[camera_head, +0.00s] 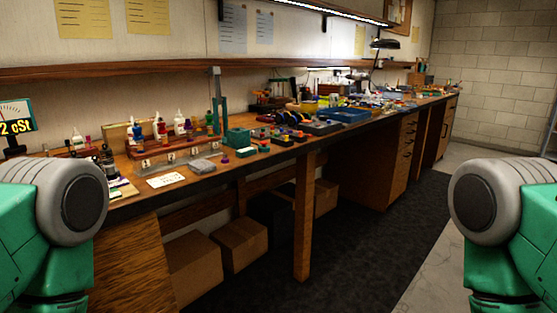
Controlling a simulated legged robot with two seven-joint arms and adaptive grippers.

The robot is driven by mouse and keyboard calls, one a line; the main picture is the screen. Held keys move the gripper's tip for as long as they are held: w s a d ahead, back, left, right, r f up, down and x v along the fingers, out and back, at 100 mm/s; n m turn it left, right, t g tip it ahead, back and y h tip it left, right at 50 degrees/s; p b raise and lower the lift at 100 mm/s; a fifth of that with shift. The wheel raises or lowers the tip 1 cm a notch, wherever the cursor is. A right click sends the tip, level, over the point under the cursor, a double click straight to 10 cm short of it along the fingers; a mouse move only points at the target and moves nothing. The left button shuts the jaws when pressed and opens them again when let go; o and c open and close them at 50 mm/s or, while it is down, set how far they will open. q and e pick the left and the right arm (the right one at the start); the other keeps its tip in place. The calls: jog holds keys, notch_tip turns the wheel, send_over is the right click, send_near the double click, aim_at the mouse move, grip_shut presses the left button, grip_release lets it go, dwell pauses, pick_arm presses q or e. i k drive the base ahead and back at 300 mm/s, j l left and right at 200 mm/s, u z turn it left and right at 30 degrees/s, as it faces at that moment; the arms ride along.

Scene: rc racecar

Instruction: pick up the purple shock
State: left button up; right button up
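A small purple item (225,158) stands near the front edge of the long wooden workbench (290,152), in the left half of the head view. It is too small to tell for certain that it is the purple shock. A grey block (202,166) lies just left of it and a green box (246,152) just right. Neither gripper is in view. Only green and grey parts of my own arms show at the left and right edges, well apart from the purple item.
Bottles (181,126) and a white card (165,180) are on the bench's left part. A blue tray (345,115) and many small parts crowd it farther back. Cardboard boxes (240,243) sit underneath. A wooden leg (304,220) stands in front. Dark floor matting (375,240) is clear.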

aim_at(189, 132)
jog(key=i+l+u, duration=0.1)
jog(key=u, duration=0.3)
jog(key=i+l+u, duration=0.2)
jog(key=u, duration=0.25)
jog(key=i+l+u, duration=0.25)
jog(key=u, duration=0.15)
